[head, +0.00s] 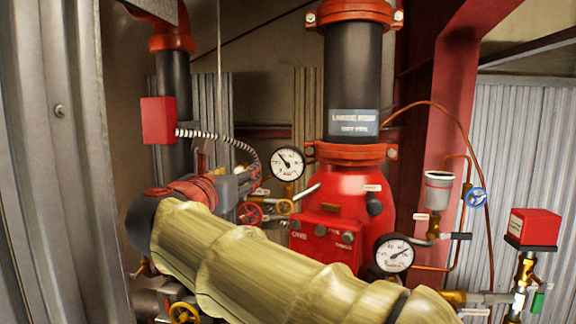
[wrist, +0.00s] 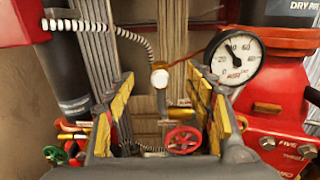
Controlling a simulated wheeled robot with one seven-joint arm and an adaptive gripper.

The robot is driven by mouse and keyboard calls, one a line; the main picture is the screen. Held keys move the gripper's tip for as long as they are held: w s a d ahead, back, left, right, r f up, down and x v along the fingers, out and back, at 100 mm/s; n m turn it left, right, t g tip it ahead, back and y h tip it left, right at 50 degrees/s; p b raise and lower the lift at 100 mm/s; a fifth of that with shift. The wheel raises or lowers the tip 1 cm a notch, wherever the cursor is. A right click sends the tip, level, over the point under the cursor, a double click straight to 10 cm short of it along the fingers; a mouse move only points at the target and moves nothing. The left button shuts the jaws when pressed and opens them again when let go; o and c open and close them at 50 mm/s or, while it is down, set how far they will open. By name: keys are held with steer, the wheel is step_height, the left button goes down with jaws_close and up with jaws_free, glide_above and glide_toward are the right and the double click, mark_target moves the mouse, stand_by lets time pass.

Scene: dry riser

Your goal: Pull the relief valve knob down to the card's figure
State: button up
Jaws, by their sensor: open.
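In the wrist view my gripper (wrist: 162,76) is open, with yellow-padded fingers on either side. Nothing is visibly held. A white-faced gauge (wrist: 234,58) is right of the fingers and also shows in the head view (head: 288,163). In the head view my sleeved arm crosses the foreground, and fingertips are hard to make out. No card's figure is readable.
A red valve body (head: 340,195) with small labelled knobs stands right of the gauge, with a second gauge (head: 394,254) below. A red handwheel (wrist: 183,140) is low between the fingers. A red box (head: 158,120) and the braided hose (head: 205,134) are at left. Pipework crowds this area.

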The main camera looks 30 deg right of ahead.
steer(key=o, duration=0.3)
steer(key=v, duration=0.8)
steer(key=shift+b, duration=0.3)
stand_by(0.3)
